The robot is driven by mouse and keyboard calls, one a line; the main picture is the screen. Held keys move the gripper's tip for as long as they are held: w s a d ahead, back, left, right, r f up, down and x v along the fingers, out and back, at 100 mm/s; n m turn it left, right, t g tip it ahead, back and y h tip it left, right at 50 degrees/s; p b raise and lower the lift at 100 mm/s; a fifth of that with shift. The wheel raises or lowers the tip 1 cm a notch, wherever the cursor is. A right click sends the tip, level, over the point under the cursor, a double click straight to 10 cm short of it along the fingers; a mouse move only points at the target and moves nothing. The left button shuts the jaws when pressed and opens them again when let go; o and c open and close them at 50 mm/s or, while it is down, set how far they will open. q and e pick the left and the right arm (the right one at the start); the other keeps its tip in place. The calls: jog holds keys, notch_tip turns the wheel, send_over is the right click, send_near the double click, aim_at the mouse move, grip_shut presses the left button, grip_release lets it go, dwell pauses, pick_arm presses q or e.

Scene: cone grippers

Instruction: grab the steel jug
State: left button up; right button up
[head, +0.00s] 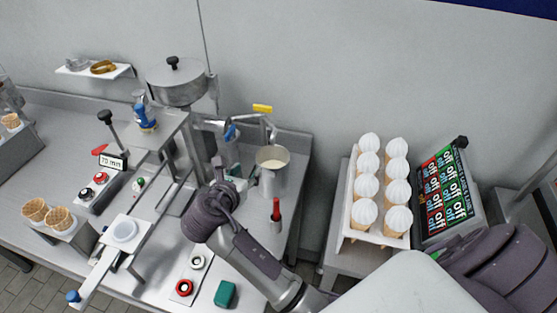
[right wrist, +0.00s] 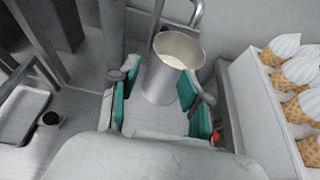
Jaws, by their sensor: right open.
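The steel jug (head: 268,183) stands upright on the metal counter, with pale cream-coloured contents at its open top. It also shows in the right wrist view (right wrist: 163,84), upright, just ahead of and between the fingers. My right gripper (head: 240,178) is just left of the jug in the head view. In the right wrist view my right gripper (right wrist: 157,102) is open, with teal pads on either side and nothing clamped between them. I cannot tell whether a finger touches the jug. My left gripper is not in view.
A steel machine (head: 178,84) with a yellow-handled tap (head: 262,108) stands behind and left of the jug. A red-topped item (head: 276,209) stands close in front of it. A white rack (head: 352,230) of several topped cones and a control screen (head: 447,190) are to the right.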

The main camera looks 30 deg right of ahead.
jog(key=p, duration=0.1)
send_near(262, 150)
jog(key=x, duration=0.3)
jog(key=shift+x, duration=0.8)
jog(key=x, duration=0.4)
jog(key=shift+d+f+p, duration=0.15)
jog(key=shift+f+p, duration=0.05)
jog(key=shift+p, duration=0.2)
jog(key=shift+s, duration=0.1)
jog(key=shift+c, duration=0.5)
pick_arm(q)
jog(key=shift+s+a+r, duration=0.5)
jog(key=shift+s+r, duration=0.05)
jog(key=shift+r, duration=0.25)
pick_arm(e)
grip_shut()
jog(key=shift+r, duration=0.15)
